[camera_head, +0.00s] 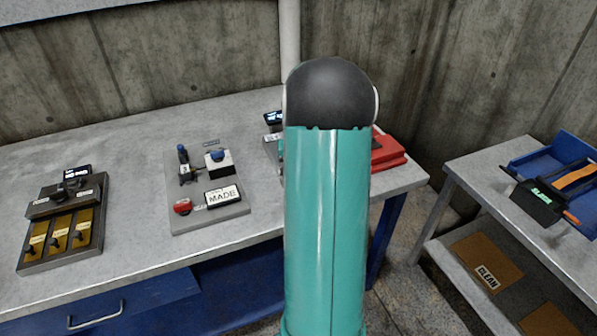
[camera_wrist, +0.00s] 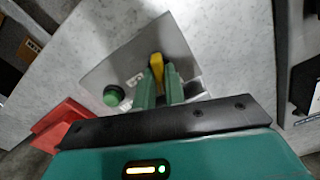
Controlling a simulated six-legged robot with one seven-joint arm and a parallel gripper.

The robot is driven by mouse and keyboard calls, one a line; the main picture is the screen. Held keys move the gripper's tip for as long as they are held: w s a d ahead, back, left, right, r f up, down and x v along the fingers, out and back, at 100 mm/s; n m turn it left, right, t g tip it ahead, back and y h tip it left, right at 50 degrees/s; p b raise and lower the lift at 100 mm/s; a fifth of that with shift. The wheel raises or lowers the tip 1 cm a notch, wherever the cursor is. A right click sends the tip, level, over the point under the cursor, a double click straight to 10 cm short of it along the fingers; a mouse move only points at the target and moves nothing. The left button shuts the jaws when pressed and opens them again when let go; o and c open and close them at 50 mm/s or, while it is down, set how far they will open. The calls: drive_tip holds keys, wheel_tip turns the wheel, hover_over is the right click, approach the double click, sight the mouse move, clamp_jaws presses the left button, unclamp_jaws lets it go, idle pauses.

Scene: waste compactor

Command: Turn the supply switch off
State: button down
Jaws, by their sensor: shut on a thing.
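In the wrist view a yellow handle (camera_wrist: 156,62), which looks like the supply switch, stands on a grey plate (camera_wrist: 118,65). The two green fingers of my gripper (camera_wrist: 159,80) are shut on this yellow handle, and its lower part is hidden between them. A green round knob (camera_wrist: 113,95) sits on the same plate, left of the fingers and apart from them. In the head view my teal arm hides the gripper and the yellow handle. Only the left edge of a unit with a small dark display (camera_head: 273,118) shows beside the arm.
A red object (camera_head: 388,153) lies right of my arm on the grey bench (camera_head: 130,140); it also shows in the wrist view (camera_wrist: 62,122). A plate with a MADE label (camera_head: 222,196) and a brass-slotted unit (camera_head: 60,235) stand left. A side table (camera_head: 490,165) bears a blue tray (camera_head: 565,150).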

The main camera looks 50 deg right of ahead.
drive_tip(key=m, duration=0.7)
drive_tip(key=shift+r, duration=0.1)
drive_tip(key=m, duration=0.6)
drive_tip(key=shift+m, duration=0.4)
drive_tip(key=c, duration=1.5)
unclamp_jaws()
drive_tip(key=shift+o, duration=0.2)
wheel_tip(320, 180, up, 14)
